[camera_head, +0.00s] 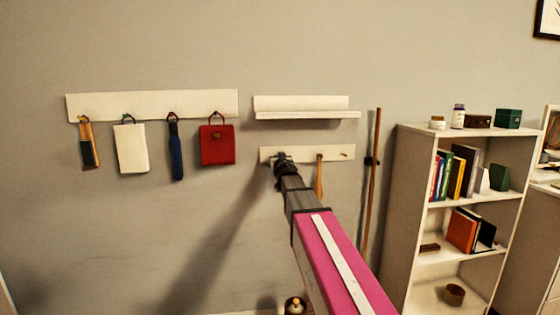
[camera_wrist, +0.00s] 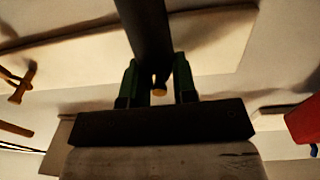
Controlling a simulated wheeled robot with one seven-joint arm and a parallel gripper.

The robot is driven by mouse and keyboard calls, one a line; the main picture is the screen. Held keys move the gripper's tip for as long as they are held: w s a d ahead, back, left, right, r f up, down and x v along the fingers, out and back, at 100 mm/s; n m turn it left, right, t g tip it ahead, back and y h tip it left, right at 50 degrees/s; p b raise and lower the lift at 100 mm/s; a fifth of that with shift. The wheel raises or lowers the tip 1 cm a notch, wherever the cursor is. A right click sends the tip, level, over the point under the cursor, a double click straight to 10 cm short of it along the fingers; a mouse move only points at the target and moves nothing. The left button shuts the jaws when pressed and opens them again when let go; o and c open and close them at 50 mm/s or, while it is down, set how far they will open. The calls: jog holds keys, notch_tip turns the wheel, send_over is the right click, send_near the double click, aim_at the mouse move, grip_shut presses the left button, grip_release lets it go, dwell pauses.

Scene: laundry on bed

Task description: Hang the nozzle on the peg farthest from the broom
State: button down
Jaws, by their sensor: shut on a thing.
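The nozzle (camera_wrist: 145,30) is a dark tube in the wrist view, held between the two green fingers of my gripper (camera_wrist: 157,85). In the head view my gripper (camera_head: 282,160) is at the left end of the short white peg rail (camera_head: 300,153), and the nozzle cannot be made out there. A tan round peg end (camera_wrist: 158,88) shows between the fingers; whether the nozzle is around it or beside it I cannot tell. A wooden-handled item (camera_head: 319,175) hangs mid-rail. A bare peg (camera_head: 344,154) is at the right. The broom (camera_head: 372,185) stands upright right of the rail.
A longer rail (camera_head: 150,98) at left holds several hanging items, including a red bag (camera_head: 217,145), also in the wrist view (camera_wrist: 304,122). A white wall shelf (camera_head: 305,113) is just above the short rail. A bookcase (camera_head: 405,200) stands at right.

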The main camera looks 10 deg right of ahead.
jog(key=shift+s, duration=0.1)
dwell(0.3)
jog(key=c, duration=0.8)
grip_release()
jog(key=shift+s, duration=0.1)
jog(key=s, duration=1.1)
jog(key=s+d+f+m+g+h, duration=0.15)
jog(key=s+f+g, duration=0.25)
jog(key=f, duration=0.8)
jog(key=s+d+f+g, duration=0.2)
jog(key=s+f+g, duration=0.2)
jog(key=f, duration=0.8)
jog(key=s+a+f+g, duration=0.1)
jog(key=s+f+g, duration=0.2)
jog(key=s+f, duration=0.3)
jog(key=s+a+f+n+g+y, duration=0.1)
jog(key=s+f+g, duration=0.2)
jog(key=s+f, duration=0.3)
jog(key=s+a+f+n+g+y, duration=0.1)
jog(key=s+f+g, duration=0.3)
jog(key=s+f, duration=0.2)
jog(key=shift+s+y, duration=0.25)
jog(key=shift+s, duration=0.5)
